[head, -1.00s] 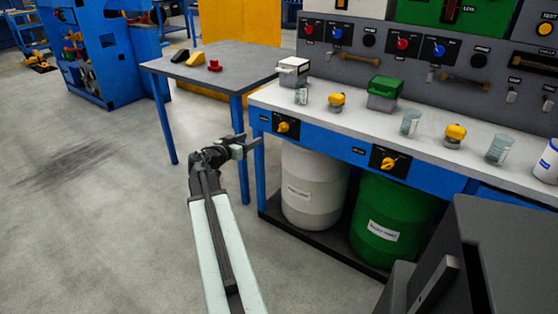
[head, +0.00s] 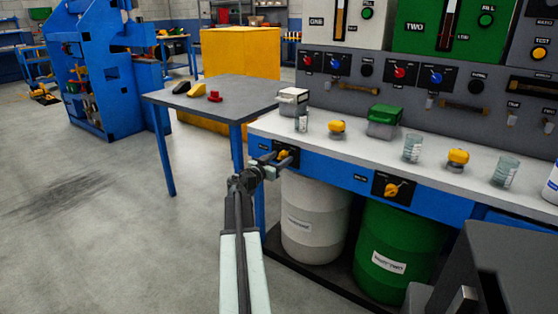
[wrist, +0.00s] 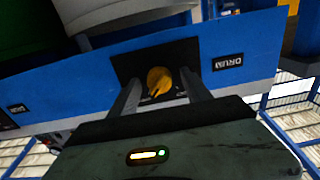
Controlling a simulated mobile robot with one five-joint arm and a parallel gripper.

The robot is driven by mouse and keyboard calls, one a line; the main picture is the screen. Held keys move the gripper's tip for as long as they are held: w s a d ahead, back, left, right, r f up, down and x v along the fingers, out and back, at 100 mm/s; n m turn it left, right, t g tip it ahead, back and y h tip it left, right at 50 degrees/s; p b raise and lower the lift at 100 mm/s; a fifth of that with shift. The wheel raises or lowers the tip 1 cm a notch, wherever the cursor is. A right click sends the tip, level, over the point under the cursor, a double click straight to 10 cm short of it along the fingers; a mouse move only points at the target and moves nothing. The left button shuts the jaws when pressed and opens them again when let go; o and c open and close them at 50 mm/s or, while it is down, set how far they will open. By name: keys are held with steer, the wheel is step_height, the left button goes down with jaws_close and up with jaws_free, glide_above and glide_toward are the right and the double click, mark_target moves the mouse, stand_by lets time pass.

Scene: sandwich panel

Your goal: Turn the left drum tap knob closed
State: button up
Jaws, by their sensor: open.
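The left drum tap knob (head: 284,155) is a yellow knob on a black plate set in the blue front rail of the bench. In the wrist view the yellow knob (wrist: 160,81) lies between the two fingers of my gripper (wrist: 161,88). The fingers stand apart, one on each side of the knob, and I cannot tell whether either touches it. In the head view my gripper (head: 275,164) is at the knob's plate and partly covers it. A label reading DRUM (wrist: 228,62) sits beside the plate in the wrist view.
A second yellow knob (head: 391,189) is further right on the rail. A white drum (head: 312,220) and a green drum (head: 392,250) stand under the bench. A grey table (head: 232,95) with blue legs stands behind my gripper. Open floor lies to the left.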

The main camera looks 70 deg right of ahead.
jaws_close()
steer(key=shift+a, duration=0.1)
steer(key=shift+n, duration=0.3)
steer(key=n, duration=0.2)
steer(key=shift+n, duration=0.4)
steer(key=n, duration=0.5)
steer(key=shift+r, duration=0.1)
steer(key=n, duration=0.5)
steer(key=shift+n, duration=2.3)
